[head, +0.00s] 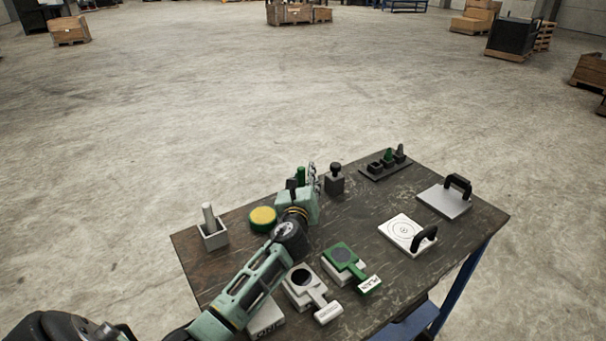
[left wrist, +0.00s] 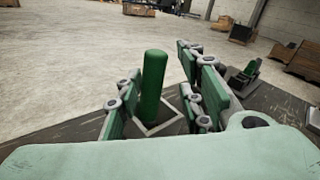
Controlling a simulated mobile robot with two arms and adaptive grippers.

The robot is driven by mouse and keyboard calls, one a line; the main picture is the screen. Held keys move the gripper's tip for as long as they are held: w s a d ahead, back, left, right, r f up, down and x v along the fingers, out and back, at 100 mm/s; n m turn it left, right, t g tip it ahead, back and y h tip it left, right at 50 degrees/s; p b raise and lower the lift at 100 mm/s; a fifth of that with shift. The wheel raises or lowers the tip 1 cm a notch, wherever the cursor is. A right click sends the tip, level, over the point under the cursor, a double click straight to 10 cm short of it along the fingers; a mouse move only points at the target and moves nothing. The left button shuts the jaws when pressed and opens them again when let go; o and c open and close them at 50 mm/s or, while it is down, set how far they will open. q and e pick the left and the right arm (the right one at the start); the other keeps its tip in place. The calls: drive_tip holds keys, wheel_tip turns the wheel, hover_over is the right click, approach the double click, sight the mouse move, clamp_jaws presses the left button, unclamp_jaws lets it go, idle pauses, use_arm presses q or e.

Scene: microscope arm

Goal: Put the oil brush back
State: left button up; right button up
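A green cylindrical handle (left wrist: 153,85), which looks like the oil brush, stands upright in the left wrist view. Its lower end is within a pale square-rimmed holder (left wrist: 146,130). My left gripper (left wrist: 160,65) is open, with a finger on each side of the handle and a visible gap on the right. In the head view the green handle (head: 300,175) shows just beyond my left gripper (head: 306,182), which hides its base. A similar square holder (head: 213,241) with a grey cylinder (head: 208,215) stands at the table's left corner. My right gripper is not in view.
The dark table (head: 330,233) carries a yellow-topped green round pad (head: 263,219), a black-knobbed grey block (head: 334,181), a small tray of pieces (head: 385,170), two handled plates at right, and green (head: 342,256) and white (head: 303,279) paddle-shaped items near my arm.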

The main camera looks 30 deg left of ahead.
use_arm(q)
drive_tip(key=shift+w+a+r, duration=0.25)
drive_tip(key=shift+w+a, duration=0.15)
drive_tip(key=shift+a+r, duration=0.1)
drive_tip(key=shift+s+r, duration=0.25)
drive_tip(key=v, duration=1.2)
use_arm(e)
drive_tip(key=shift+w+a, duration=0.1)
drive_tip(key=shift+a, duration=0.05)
